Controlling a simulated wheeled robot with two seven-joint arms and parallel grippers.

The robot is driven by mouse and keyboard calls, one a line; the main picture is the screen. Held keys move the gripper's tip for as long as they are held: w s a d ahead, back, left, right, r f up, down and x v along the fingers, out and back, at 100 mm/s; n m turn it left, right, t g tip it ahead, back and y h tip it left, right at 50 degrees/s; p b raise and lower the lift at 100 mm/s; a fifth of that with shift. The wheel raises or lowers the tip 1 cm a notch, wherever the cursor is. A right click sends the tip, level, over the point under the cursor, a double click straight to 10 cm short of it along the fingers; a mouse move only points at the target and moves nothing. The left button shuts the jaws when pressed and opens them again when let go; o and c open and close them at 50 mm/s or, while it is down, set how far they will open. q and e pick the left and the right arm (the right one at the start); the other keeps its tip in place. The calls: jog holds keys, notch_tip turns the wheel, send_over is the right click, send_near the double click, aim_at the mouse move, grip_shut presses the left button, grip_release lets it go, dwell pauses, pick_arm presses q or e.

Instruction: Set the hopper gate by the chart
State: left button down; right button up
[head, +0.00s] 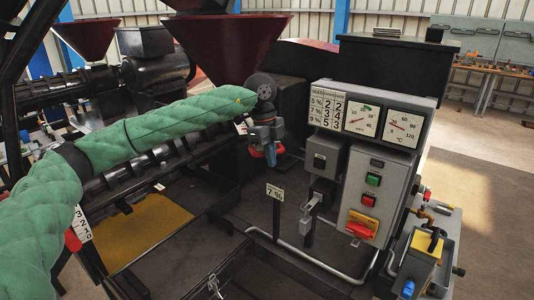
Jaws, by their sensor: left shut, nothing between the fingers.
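The dark red hopper (222,45) stands above the press barrel. The chart (327,108) on the grey control panel has rows for 5 %, 7 % and 9 %; its digits are small, and the 7 % row seems to read 3 and 4. A card (275,192) on a post reads 7 %. My left gripper (269,157) is shut and empty, in front of the machine below the hopper. A small white plate (241,127) shows partly behind my left wrist; its marks and the gate are mostly hidden. My right gripper is not in view.
The panel carries two dials, a green button (373,180) and a red switch (360,228) on yellow. A numbered scale (81,225) with a red knob (72,241) is at lower left, beside my green-sleeved arm. A yellow-and-blue unit (425,258) stands lower right.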

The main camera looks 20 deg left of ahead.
pick_arm(q)
jog(key=shift+w+a, duration=0.25)
jog(key=shift+s+d, duration=0.1)
jog(key=shift+s, duration=0.05)
notch_tip(320, 180, up, 9)
jog(key=s+d+p, duration=0.1)
jog(key=p, duration=0.1)
jog(key=shift+s, duration=0.4)
dwell(1.3)
jog(key=shift+d, duration=0.1)
